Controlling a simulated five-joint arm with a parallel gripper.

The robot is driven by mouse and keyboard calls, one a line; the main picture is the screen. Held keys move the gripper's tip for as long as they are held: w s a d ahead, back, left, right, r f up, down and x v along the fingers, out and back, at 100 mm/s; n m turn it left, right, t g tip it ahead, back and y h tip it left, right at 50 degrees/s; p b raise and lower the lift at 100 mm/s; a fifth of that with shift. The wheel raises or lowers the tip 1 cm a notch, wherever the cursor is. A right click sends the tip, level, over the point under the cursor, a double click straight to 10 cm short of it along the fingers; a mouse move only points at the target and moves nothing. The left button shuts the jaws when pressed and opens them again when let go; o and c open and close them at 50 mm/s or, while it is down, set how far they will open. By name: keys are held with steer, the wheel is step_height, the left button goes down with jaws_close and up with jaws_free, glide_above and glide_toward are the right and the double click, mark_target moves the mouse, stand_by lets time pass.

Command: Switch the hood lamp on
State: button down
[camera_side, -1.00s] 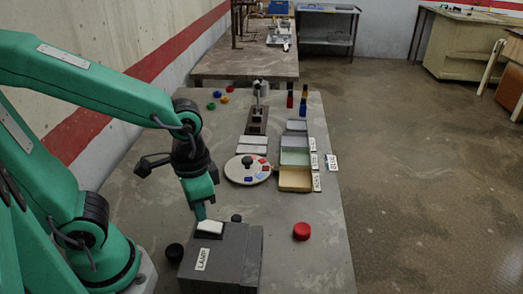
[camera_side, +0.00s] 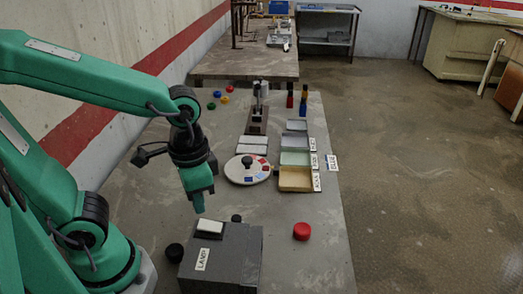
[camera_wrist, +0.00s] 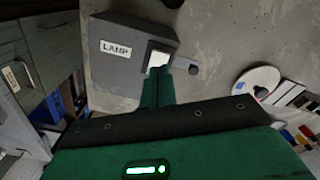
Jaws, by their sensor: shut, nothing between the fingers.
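The grey lamp box (camera_side: 228,262) stands at the front of the table, with a "LAMP" label (camera_side: 202,259) on its face. A white rocker switch (camera_side: 210,227) sits on its top; I cannot tell its position. My gripper (camera_side: 199,207) is shut and empty, pointing down just above the switch, with a small gap in the side view. In the wrist view the closed fingertips (camera_wrist: 158,80) overlap the lower part of the white switch (camera_wrist: 158,59). A dark knob (camera_side: 236,218) shows at the box's far side. No lit lamp shows.
A black round piece (camera_side: 175,252) lies left of the box and a red round piece (camera_side: 301,231) to its right. Beyond are a white round dial (camera_side: 247,170), coloured trays (camera_side: 296,179) and a dark stand (camera_side: 257,120). The table's right front is mostly clear.

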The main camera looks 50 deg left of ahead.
steer(key=shift+r, duration=2.4)
steer(key=w+a+r+n+t, duration=0.2)
steer(key=a+n+t, duration=0.1)
steer(key=a+t, duration=0.2)
steer(key=shift+w+a+r+t, duration=0.25)
steer(key=shift+a+t, duration=0.05)
steer(key=shift+a, duration=0.65)
steer(key=shift+d, duration=0.1)
step_height(320, 180, up, 3)
steer(key=n+g, duration=0.7)
steer(key=n, duration=0.2)
glide_above(202, 223)
steer(key=w+d, duration=0.1)
steer(key=w, duration=0.1)
steer(key=shift+s+d+f+y, duration=0.1)
steer(key=shift+d+f+y, duration=0.1)
steer(key=shift+y, duration=0.1)
steer(key=shift+r, duration=0.1)
